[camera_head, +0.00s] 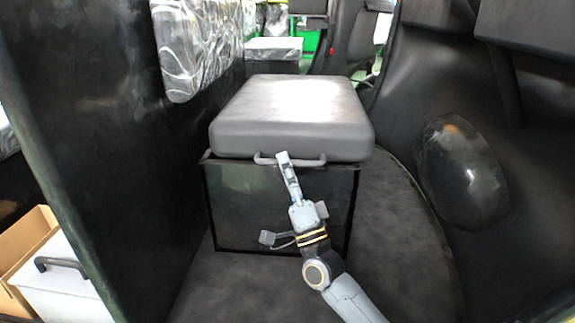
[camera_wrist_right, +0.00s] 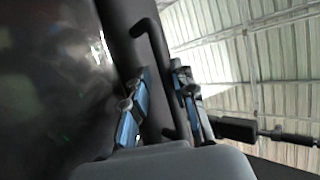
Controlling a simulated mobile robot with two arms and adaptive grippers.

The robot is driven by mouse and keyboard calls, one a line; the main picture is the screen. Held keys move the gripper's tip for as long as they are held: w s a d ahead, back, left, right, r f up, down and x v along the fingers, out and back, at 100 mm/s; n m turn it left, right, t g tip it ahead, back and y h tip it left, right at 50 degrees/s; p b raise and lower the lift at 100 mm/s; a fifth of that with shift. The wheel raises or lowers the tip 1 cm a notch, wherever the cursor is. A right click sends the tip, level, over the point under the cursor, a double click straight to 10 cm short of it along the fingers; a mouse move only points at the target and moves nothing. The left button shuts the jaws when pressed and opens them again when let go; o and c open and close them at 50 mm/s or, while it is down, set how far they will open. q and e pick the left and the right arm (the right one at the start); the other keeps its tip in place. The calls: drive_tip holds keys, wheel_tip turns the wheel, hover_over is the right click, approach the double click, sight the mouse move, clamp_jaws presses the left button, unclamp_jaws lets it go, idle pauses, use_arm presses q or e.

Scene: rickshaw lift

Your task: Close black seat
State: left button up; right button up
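The black seat (camera_head: 290,115) is a thick padded cushion, looking dark grey, on top of a black box (camera_head: 235,205). It appears to lie flat on the box. A bar handle (camera_head: 310,161) runs along its front edge. My right gripper (camera_head: 284,163) reaches up in front of the box, with its fingertips at the handle. In the right wrist view the handle (camera_wrist_right: 158,50) passes between the two fingers (camera_wrist_right: 162,100), which stand apart. The bar lies nearer the right finger; whether they touch is unclear. My left gripper is out of view.
A dark partition (camera_head: 110,130) with a silvery cushion (camera_head: 200,45) stands to the left. A dark wall with a rounded bulge (camera_head: 462,170) bounds the right. A white box (camera_head: 60,285) with a black handle is at lower left. Dark floor (camera_head: 400,240) beside the seat box is clear.

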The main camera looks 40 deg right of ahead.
drive_tip(key=shift+f, duration=0.1)
drive_tip(key=v, duration=1.2)
